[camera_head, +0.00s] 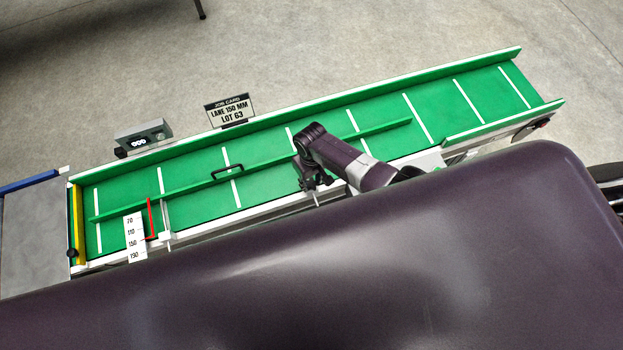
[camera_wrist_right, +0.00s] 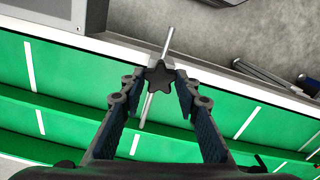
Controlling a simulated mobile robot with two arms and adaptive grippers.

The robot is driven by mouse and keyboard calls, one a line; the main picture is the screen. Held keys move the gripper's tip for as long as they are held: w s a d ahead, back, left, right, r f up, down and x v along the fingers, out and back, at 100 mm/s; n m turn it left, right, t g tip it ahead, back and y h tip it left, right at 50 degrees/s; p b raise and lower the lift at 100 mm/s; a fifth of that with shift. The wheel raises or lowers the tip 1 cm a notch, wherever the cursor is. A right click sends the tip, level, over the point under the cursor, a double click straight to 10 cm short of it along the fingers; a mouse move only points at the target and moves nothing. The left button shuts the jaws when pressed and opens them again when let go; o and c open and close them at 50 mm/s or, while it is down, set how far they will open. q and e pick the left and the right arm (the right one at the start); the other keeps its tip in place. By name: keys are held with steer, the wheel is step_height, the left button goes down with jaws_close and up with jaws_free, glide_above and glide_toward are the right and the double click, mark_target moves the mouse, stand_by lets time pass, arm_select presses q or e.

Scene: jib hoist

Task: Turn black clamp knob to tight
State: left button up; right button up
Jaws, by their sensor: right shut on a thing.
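The black clamp knob (camera_wrist_right: 159,78) is star-shaped and sits on a thin metal rod (camera_wrist_right: 168,42) at the edge of the green conveyor. In the right wrist view, the fingertips of my right gripper (camera_wrist_right: 161,81) are on both sides of the knob, shut on it. In the head view my right gripper (camera_head: 313,186) points down at the conveyor's near edge and hides the knob. Whether the knob is tight or loose cannot be told. My left gripper is not in view.
A green guide rail (camera_head: 262,163) with a black handle (camera_head: 228,171) runs along the belt. A scale plate (camera_head: 135,238) and red pointer (camera_head: 150,218) are at left. A job card (camera_head: 230,111) reads "LANE 150 MM LOT 63". A grey display box (camera_head: 143,138) stands behind.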

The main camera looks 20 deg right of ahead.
mark_target(312, 184)
steer(key=shift+m, duration=1.1)
steer(key=o, duration=1.2)
steer(key=shift+c, duration=0.2)
step_height(312, 184, up, 12)
